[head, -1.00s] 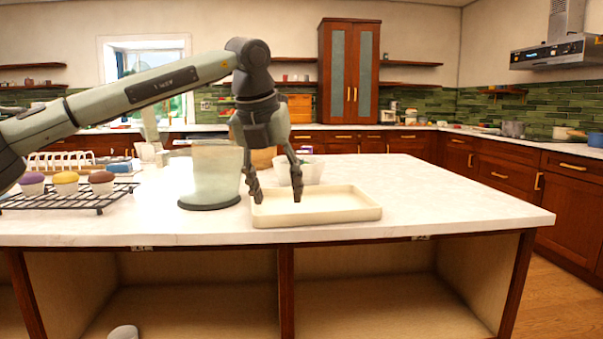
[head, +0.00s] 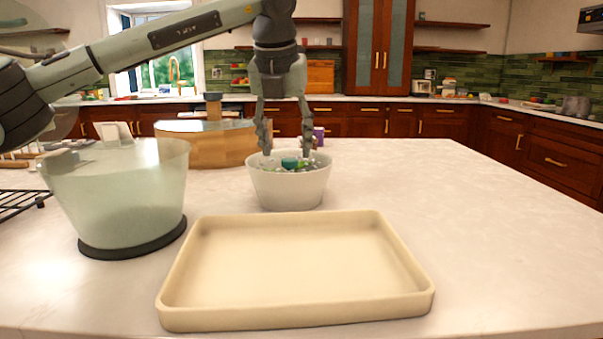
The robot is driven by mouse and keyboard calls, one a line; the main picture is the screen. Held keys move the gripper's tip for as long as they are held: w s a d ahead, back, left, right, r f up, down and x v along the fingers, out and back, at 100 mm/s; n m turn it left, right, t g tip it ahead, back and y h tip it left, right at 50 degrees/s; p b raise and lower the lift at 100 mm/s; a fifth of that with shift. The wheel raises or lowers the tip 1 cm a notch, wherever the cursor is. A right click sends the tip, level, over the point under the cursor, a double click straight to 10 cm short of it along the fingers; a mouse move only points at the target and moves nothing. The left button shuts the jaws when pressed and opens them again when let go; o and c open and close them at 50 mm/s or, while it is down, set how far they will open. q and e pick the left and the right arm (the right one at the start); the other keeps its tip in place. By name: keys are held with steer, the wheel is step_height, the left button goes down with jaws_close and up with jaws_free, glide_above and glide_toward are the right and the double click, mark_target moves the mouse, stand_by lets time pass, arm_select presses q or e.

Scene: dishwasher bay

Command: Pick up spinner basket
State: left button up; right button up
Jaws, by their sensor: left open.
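A white tapered bowl (head: 288,190), which looks like the spinner basket, stands upright on the white counter behind the cream tray. Small green, teal and grey pieces (head: 291,163) show inside it. My left gripper (head: 288,152) points straight down over this bowl, with its two fingers spread apart at the rim's left and right sides. It is open. I cannot tell whether the fingertips touch the rim or are inside it. A large translucent greenish bowl (head: 120,200) with a dark base ring stands to the left. My right gripper is not in view.
The empty cream tray (head: 295,265) lies in front of the white bowl. A wooden bowl (head: 207,146) with a knobbed lid stands behind left, and a purple item (head: 319,136) behind right. A dark rack (head: 20,203) is at far left. The counter's right side is clear.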

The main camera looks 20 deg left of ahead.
mark_target(289, 161)
arm_select(q)
steer(key=shift+w+f, duration=0.15)
steer(key=shift+w, duration=0.15)
steer(key=shift+x, duration=1.15)
steer(key=p+x, duration=0.1)
steer(key=x, duration=0.2)
steer(key=shift+w+f, duration=0.2)
steer(key=shift+f, duration=0.15)
steer(key=shift+w+f, duration=0.2)
steer(key=shift+f, duration=0.3)
jaws_close()
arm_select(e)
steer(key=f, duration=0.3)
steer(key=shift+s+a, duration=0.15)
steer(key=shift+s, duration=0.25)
